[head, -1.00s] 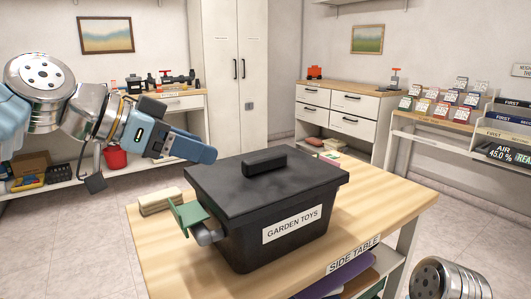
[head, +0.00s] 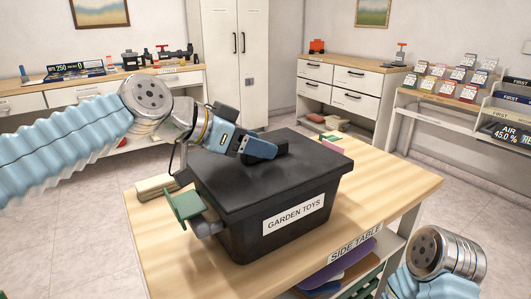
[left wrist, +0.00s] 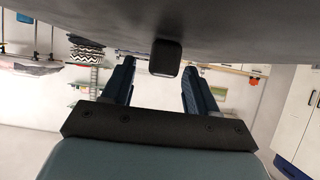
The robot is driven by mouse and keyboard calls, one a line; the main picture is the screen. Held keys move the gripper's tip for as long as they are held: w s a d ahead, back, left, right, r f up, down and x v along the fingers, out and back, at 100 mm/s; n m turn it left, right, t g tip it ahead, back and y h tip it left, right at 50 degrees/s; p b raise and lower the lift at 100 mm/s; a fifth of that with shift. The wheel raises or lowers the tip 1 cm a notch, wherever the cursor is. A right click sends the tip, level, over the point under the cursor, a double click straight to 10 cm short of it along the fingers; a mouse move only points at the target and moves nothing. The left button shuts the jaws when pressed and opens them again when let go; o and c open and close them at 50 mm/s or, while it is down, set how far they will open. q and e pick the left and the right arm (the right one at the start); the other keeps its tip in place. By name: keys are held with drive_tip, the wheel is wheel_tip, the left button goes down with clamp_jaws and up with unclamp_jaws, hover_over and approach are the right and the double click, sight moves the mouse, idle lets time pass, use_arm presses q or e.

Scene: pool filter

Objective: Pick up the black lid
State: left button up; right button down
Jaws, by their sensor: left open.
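The black lid (head: 310,160) lies flat on the black bin labelled GARDEN TOYS (head: 245,235). Its block handle (head: 277,144) is partly hidden behind my left gripper in the head view. My left gripper (head: 266,150) is open and low over the lid, with its fingers at the handle. In the left wrist view, the lid (left wrist: 70,22) fills the top edge. The handle (left wrist: 165,58) shows between the lines of the two spread fingers (left wrist: 160,85), with gaps at both sides. I cannot tell whether the fingers touch it. My right gripper is out of view; only my right arm shows.
The bin stands on a wooden side table (head: 400,185). A green piece (head: 183,205) with a grey part sticks out at the bin's left side. A cream block (head: 155,187) lies behind it. Workbenches and a cabinet (head: 232,60) stand farther back.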

use_arm(q)
drive_tip(key=shift+w+d+f, duration=0.35)
drive_tip(key=shift+d+f, duration=0.05)
drive_tip(key=shift+d, duration=0.1)
clamp_jaws()
drive_tip(key=shift+r, duration=0.2)
